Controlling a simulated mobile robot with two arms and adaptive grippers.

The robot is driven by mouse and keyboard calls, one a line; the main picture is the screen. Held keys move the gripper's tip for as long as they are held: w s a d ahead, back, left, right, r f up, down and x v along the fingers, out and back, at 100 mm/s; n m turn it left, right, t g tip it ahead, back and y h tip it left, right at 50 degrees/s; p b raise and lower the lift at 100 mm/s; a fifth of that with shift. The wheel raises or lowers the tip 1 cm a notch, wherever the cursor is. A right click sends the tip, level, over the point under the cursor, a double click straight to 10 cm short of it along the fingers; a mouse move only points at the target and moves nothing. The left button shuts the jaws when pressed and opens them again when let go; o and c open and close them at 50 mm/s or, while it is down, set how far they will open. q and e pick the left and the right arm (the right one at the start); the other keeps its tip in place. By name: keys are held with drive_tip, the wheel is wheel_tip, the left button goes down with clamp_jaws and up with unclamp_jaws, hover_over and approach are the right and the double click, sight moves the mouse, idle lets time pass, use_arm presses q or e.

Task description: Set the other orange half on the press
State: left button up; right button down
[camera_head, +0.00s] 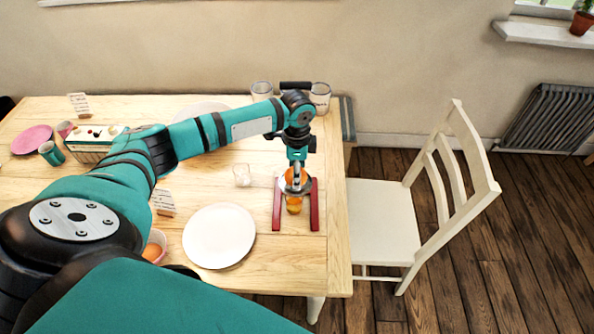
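The press shows as a red base with two long legs (315,205) near the table's right end; its upper part is mostly hidden behind my arm. My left gripper (296,181) points down over the press. An orange half (288,173) shows around its fingertips, at the press's cup. The fingers overlap the fruit, so I cannot tell whether they grip it or only touch it. Below, between the red legs, stands a small glass with orange juice (294,206). A pale bowl (162,238) holding orange fruit (152,252) is partly hidden by my arm. My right gripper is out of view.
A white plate (219,236) lies left of the press, with an empty small glass (242,175) behind it. Glass jars (320,97) stand at the back. A crate (90,150), mugs (51,153) and a pink plate (32,139) are far left. A white chair (385,222) stands right.

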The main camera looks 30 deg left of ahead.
use_arm(q)
drive_tip(key=shift+f+b, duration=0.35)
drive_tip(key=shift+f, duration=0.25)
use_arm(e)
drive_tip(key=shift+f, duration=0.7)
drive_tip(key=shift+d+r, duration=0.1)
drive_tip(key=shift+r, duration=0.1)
use_arm(q)
drive_tip(key=shift+r+p, duration=0.1)
drive_tip(key=shift+p, duration=0.2)
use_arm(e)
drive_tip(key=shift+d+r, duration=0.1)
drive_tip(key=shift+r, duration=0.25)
use_arm(q)
drive_tip(key=shift+p, duration=0.35)
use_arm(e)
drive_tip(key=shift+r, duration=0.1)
use_arm(q)
drive_tip(key=shift+p, duration=0.35)
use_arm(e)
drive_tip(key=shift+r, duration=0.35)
use_arm(q)
drive_tip(key=shift+f, duration=0.55)
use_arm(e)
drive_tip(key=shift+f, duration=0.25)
use_arm(q)
drive_tip(key=o, duration=0.5)
drive_tip(key=shift+c, duration=0.2)
